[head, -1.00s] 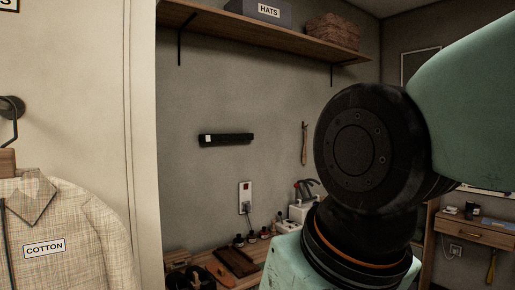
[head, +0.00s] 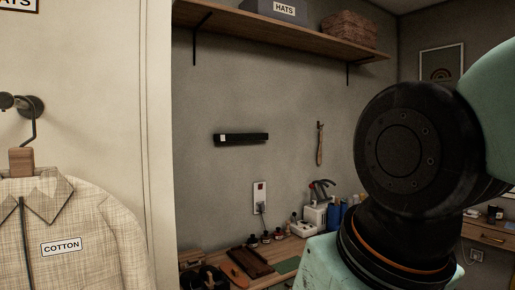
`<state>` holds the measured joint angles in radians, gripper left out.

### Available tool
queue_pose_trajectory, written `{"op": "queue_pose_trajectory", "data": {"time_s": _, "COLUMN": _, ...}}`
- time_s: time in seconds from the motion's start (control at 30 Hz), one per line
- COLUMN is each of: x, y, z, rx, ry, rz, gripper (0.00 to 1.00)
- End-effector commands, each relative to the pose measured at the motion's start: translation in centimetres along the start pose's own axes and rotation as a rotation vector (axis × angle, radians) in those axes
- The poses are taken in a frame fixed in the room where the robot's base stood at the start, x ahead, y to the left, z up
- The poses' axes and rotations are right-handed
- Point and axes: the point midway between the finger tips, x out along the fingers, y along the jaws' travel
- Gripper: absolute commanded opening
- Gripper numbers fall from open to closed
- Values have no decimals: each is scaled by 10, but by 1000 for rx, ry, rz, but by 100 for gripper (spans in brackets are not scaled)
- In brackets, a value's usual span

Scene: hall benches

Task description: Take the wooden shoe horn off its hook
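The wooden shoe horn (head: 319,148) hangs upright on the grey back wall in the head view, right of the black wall bar. It is long, thin and brown, with its top at a small hook that is too small to make out clearly. It hangs clear of the bench below it. My arm's large dark joint stands to the right of the shoe horn and does not cover it. My gripper is not in view.
A shelf (head: 285,35) with a HATS box (head: 283,12) and a woven basket (head: 350,30) runs above. A black bar (head: 245,139) is on the wall. Below, a bench (head: 290,247) holds bottles and a white appliance (head: 314,214). A COTTON-labelled jacket (head: 90,225) hangs at left.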

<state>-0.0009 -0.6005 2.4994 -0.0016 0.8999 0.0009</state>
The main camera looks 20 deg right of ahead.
Motion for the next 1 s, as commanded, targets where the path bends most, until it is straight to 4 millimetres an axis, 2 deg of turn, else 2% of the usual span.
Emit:
{"op": "queue_pose_trajectory", "data": {"time_s": 0.07, "x": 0, "y": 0, "z": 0, "rx": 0, "ry": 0, "rz": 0, "gripper": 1}}
{"op": "queue_pose_trajectory", "data": {"time_s": 0.37, "x": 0, "y": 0, "z": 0, "rx": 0, "ry": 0, "rz": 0, "gripper": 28}}
{"op": "queue_pose_trajectory", "data": {"time_s": 1.0, "x": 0, "y": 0, "z": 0, "rx": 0, "ry": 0, "rz": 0, "gripper": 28}}
